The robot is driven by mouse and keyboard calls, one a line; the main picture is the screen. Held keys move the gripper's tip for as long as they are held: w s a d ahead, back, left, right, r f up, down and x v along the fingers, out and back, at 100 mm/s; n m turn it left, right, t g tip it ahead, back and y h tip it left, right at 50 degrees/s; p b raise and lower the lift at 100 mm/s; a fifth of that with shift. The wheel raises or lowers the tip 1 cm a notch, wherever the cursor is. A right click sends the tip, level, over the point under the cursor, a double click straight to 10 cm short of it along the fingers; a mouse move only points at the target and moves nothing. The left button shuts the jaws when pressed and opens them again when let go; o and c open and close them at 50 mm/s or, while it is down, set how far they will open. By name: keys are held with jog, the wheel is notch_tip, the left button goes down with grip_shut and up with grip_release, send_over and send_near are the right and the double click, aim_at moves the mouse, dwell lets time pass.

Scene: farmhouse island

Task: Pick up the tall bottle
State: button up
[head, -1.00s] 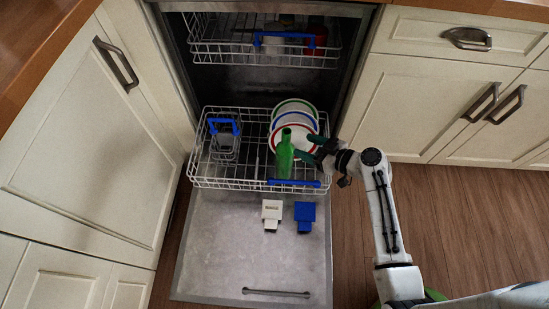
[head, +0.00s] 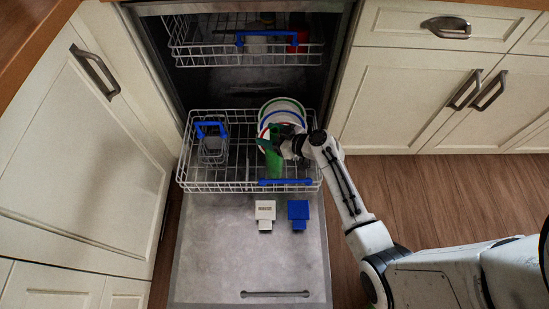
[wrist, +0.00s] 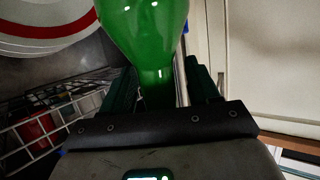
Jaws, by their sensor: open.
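The tall green bottle (head: 274,166) stands in the lower dishwasher rack (head: 222,187), near its front right. My gripper (head: 273,144) is at the bottle's upper part, reaching in from the right and partly hiding it. In the wrist view the bottle (wrist: 148,35) fills the top middle, with its narrower part running down between the two fingers of my gripper (wrist: 160,85). The fingers are open, one on each side of the bottle. I cannot tell whether either finger touches it.
Several plates (head: 284,105) stand in the rack just behind the bottle. A grey cutlery basket (head: 212,152) with a blue handle is at the rack's left. The upper rack (head: 190,53) hangs above. The open dishwasher door (head: 250,265) lies in front, mostly clear.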

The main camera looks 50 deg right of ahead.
grip_shut()
dwell(0.5)
dwell(0.3)
